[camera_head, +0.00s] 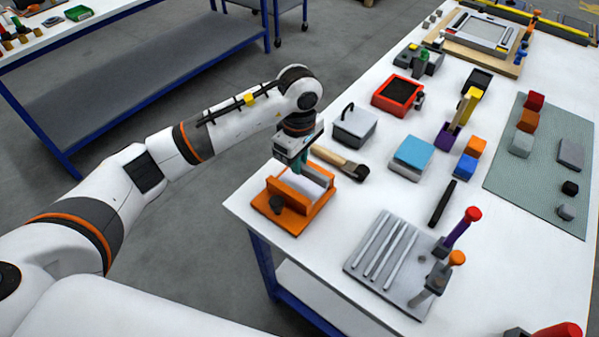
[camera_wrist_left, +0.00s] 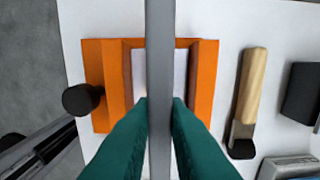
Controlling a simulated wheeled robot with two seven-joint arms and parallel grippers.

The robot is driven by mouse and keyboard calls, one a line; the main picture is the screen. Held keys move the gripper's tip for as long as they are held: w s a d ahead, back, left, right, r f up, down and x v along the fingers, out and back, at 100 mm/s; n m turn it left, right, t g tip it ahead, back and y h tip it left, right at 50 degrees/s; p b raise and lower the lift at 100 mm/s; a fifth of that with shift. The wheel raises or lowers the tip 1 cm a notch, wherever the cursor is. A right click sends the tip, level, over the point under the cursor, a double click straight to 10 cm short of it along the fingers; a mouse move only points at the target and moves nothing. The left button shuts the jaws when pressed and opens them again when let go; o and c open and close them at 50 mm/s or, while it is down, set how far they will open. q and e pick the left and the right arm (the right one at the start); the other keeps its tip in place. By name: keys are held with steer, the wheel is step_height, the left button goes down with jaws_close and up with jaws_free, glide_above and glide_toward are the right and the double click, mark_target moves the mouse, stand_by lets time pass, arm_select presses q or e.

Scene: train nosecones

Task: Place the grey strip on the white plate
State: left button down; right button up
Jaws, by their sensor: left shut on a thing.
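The orange fixture (camera_head: 283,218) sits at the near left corner of the table, with the white plate (camera_head: 309,183) between its walls. My left gripper (camera_head: 292,163) is over the fixture. In the left wrist view its green fingertips (camera_wrist_left: 160,104) are shut on the grey strip (camera_wrist_left: 160,60). The strip runs lengthwise above the fixture (camera_wrist_left: 204,80) and hides the middle of the white plate (camera_wrist_left: 181,70), which shows on both sides of it. I cannot tell whether the strip touches the plate. My right gripper is out of view.
A wooden-handled brush (camera_head: 340,162) lies just right of the fixture. A grey box with a handle (camera_head: 354,126) stands behind it. A grey plate with rods (camera_head: 384,252) and upright coloured-handled tools (camera_head: 462,227) is at the right front. White table surface (camera_head: 335,215) lies clear between.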

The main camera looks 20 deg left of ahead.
mark_target(299, 184)
arm_select(q)
steer(key=shift+f, duration=0.7)
step_height(299, 184, down, 3)
steer(key=shift+f+p, duration=0.2)
steer(key=shift+p, duration=0.3)
steer(key=shift+f, duration=0.15)
steer(key=c, duration=1.5)
jaws_free()
steer(key=shift+o, duration=0.5)
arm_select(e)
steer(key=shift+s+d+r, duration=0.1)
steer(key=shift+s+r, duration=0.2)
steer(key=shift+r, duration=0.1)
